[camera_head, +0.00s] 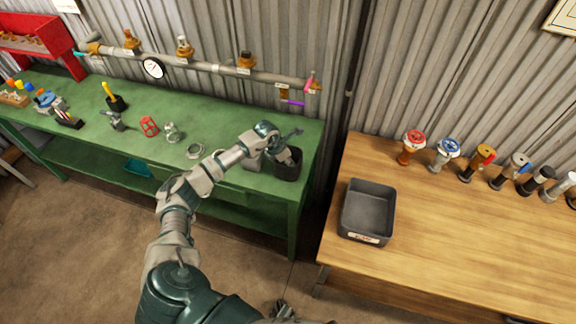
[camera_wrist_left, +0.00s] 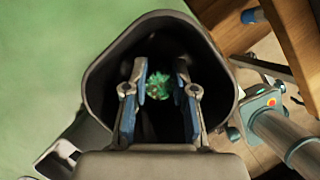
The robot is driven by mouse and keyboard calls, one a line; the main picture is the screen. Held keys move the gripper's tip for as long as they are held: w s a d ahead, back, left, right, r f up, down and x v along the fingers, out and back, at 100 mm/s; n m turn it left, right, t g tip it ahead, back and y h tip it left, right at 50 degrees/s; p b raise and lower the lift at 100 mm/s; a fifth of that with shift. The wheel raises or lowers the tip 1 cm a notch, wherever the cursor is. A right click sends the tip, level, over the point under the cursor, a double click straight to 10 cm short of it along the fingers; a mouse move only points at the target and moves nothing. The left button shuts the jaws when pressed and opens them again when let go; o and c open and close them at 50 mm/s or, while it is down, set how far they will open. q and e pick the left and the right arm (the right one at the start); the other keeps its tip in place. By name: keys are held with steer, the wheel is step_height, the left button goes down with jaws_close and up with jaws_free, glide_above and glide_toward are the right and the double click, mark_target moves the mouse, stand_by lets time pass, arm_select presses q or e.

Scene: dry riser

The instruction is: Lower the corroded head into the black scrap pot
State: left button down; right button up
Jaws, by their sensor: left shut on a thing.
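The black scrap pot (camera_head: 289,170) stands on the right end of the green bench in the head view. In the left wrist view its dark rim (camera_wrist_left: 225,60) surrounds my fingers. My left gripper (camera_head: 283,152) is at the pot's mouth, pointing down. In the wrist view, the left gripper (camera_wrist_left: 160,95) is shut on the corroded head (camera_wrist_left: 159,84), a small green, rough piece seen between the fingertips, within the outline of the pot opening. The head is hidden in the head view. I cannot tell how deep it is or whether it touches the pot.
The green bench (camera_head: 225,113) holds a red cage-like part (camera_head: 149,126), metal fittings and a holder with a yellow handle (camera_head: 116,102). A pipe with valves (camera_head: 213,66) runs along the wall behind. A wooden table (camera_head: 430,235) with a grey tray (camera_head: 368,209) and several valves is at right.

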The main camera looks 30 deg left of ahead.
arm_select(q)
steer(key=shift+f+b, duration=0.3)
steer(key=shift+f, duration=0.2)
stand_by(0.3)
steer(key=c, duration=0.9)
jaws_free()
steer(key=shift+o, duration=0.2)
